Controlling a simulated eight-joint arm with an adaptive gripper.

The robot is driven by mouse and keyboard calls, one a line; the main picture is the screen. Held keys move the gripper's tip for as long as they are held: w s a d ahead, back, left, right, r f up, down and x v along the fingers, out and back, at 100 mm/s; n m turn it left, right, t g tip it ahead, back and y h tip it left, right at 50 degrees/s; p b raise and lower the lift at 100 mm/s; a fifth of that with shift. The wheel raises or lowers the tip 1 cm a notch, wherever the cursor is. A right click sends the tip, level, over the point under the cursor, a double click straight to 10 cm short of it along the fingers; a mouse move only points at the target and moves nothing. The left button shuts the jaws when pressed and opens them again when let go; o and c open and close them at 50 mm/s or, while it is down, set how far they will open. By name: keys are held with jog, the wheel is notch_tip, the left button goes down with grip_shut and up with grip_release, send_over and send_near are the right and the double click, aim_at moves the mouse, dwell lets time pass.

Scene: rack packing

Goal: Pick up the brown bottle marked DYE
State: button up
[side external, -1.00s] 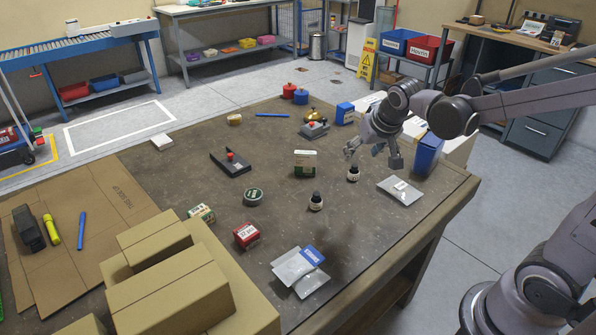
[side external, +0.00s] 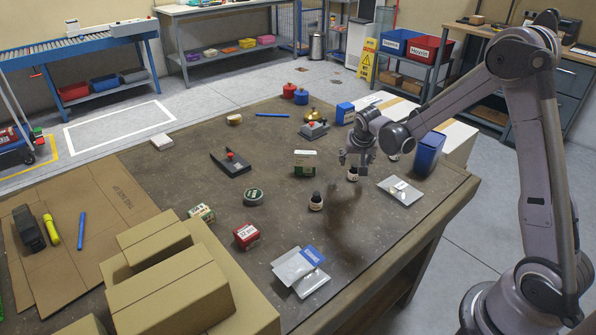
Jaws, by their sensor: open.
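One bottle (side external: 316,202) is nearer the table's middle. The label print is too small to tell which one reads DYE. My gripper points down at the farther bottle with its fingers open. I cannot tell whether the fingers touch the bottle.
A silver pouch (side external: 401,191) lies right of the farther bottle, and a blue bin (side external: 429,152) stands behind it. A green and white box (side external: 305,162) is to the left. More pouches (side external: 299,270) and a red box (side external: 246,236) lie in front.

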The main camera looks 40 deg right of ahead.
aim_at(355, 167)
jog(key=shift+x, duration=3.4)
jog(key=shift+s+d, duration=0.1)
jog(key=shift+s, duration=0.05)
grip_shut()
